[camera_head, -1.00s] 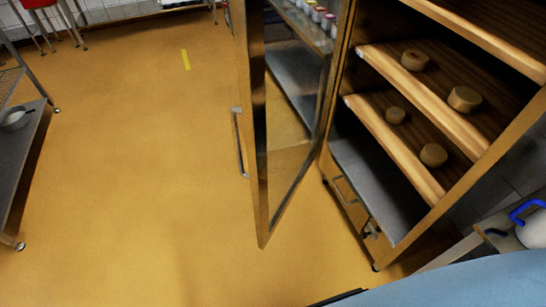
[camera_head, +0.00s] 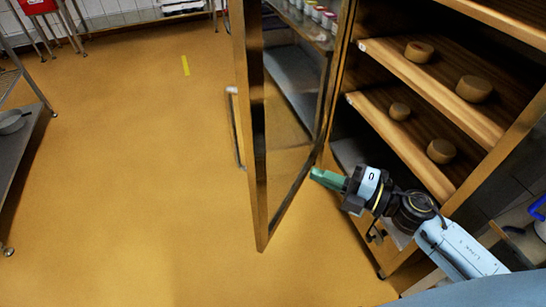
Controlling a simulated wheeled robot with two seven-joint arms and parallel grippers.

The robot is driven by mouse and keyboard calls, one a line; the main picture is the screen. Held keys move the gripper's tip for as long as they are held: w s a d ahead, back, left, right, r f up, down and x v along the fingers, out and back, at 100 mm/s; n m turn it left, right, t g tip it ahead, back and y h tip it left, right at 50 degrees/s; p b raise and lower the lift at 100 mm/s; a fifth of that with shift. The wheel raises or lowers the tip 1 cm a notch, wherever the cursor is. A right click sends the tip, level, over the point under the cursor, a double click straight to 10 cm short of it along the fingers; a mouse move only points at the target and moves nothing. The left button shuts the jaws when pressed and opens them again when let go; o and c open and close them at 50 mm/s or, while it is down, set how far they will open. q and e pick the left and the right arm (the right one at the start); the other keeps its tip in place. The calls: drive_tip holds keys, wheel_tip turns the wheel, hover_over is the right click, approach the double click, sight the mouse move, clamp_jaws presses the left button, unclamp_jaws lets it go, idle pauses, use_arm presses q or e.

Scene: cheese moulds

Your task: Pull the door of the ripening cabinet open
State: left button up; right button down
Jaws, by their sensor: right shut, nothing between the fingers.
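The ripening cabinet (camera_head: 518,128) stands at the right, with its glass door (camera_head: 262,190) swung wide open toward me. The door's bar handle (camera_head: 237,130) is on the door's left, outer side. Inside the cabinet, wooden shelves (camera_head: 385,133) hold several round cheeses (camera_head: 441,151). My right gripper (camera_head: 318,174) reaches in from the lower right, with its green fingers shut and empty. In the picture its tips lie close to the inner side of the door; I cannot tell whether they touch it. My left gripper is not in view.
The floor (camera_head: 130,190) left of the door is clear. A metal rack (camera_head: 22,150) with a pan (camera_head: 12,121) stands at the left edge. A white container with a blue handle (camera_head: 538,208) is at the right edge. Small jars (camera_head: 317,14) show behind the door.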

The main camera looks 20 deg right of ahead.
sight(261, 153)
drive_tip(key=p+x, duration=0.1)
drive_tip(key=x, duration=1.1)
drive_tip(key=shift+w, duration=0.1)
